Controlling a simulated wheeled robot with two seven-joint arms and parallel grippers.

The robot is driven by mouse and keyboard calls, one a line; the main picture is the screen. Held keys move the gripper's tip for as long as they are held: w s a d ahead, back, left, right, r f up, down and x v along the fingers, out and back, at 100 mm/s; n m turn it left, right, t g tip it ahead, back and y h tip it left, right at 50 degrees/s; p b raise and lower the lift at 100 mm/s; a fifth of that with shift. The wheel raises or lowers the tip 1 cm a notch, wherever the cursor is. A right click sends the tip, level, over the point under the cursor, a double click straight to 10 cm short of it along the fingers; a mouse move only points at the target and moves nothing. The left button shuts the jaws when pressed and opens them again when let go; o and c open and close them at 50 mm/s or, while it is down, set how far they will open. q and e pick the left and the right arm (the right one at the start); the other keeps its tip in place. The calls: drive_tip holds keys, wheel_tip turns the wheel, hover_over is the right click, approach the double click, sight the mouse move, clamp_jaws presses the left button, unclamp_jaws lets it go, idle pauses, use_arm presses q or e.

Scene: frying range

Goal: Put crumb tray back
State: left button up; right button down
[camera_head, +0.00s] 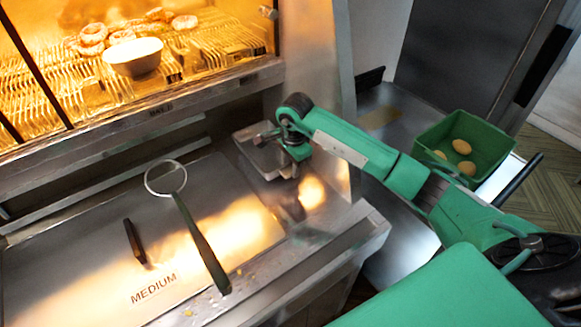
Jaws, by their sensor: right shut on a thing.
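The crumb tray (264,160) looks like a small shallow metal tray at the right end of the steel counter, below the heated cabinet. My right gripper (280,142), on the green arm from the right, is shut on the tray at its right side. The fingertips are small and partly hidden by the wrist. I cannot tell whether the tray touches the counter or hangs just above it. My left gripper is not in view.
A round strainer (166,178) with a long dark handle lies on the lid marked MEDIUM (80,270). A lit cabinet (200,95) holds a white bowl (133,56) and fried rings. A green bin (490,141) with several yellowish pieces stands right. Crumbs lie near the front edge.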

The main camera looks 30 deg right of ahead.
wheel_tip(320, 180, down, 2)
drive_tip(key=shift+f, duration=0.1)
drive_tip(key=shift+f, duration=0.2)
drive_tip(key=c, duration=1)
unclamp_jaws()
drive_tip(key=shift+o, duration=0.2)
drive_tip(key=shift+r, duration=0.1)
